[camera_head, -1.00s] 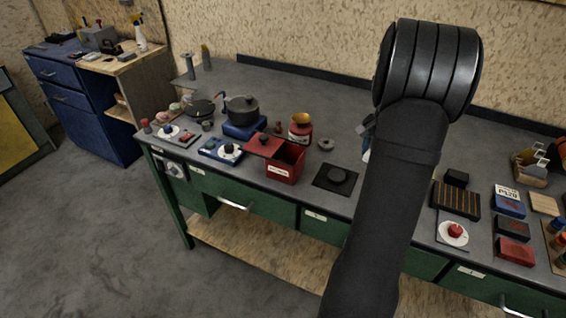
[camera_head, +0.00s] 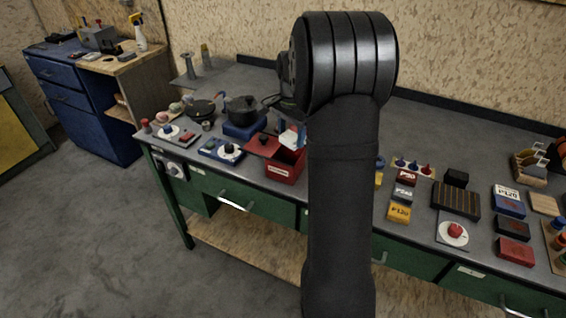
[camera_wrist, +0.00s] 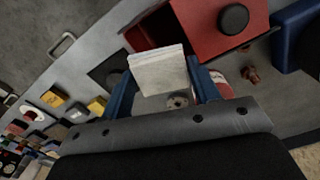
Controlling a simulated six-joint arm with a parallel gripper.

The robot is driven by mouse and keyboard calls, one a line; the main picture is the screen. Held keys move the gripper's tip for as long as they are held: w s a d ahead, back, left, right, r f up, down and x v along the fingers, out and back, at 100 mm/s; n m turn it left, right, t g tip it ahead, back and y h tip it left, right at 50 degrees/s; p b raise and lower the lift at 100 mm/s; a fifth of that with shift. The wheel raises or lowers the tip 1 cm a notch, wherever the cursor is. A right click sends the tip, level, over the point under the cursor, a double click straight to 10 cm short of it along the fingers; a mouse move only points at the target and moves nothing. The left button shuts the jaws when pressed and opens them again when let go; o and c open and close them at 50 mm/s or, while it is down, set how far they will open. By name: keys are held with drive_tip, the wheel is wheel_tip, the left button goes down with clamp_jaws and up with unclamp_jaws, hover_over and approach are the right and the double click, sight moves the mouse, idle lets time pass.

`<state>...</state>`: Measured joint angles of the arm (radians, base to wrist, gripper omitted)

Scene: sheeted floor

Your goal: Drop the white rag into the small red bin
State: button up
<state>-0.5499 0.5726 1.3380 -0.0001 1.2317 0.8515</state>
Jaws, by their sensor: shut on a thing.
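The small red bin (camera_head: 284,173) stands open on the bench, with a label on its front and its red lid (camera_head: 262,144) to its left. My gripper (camera_head: 291,128) is just above the bin's back part, partly hidden behind my arm. It is shut on the white rag (camera_head: 289,140). In the wrist view the rag (camera_wrist: 158,74) is a folded white block between two blue fingers. Its far end overlaps the edge of the bin's dark opening (camera_wrist: 150,22). The lid with its black knob (camera_wrist: 205,32) lies beside the opening. The exact height above the bin is hard to tell.
A dark pot (camera_head: 242,109) on a blue base stands behind left of the bin. Dial panels (camera_head: 229,150) lie to the left. To the right are small labelled boxes (camera_head: 400,212) and a slatted dark block (camera_head: 456,200). The wall is behind the bench.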

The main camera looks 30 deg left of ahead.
drive_tip(key=shift+f, duration=1.95)
drive_tip(key=o, duration=1)
drive_tip(key=shift+o, duration=0.2)
drive_tip(key=shift+r, duration=0.1)
wheel_tip(320, 180, up, 17)
drive_tip(key=shift+r, duration=0.15)
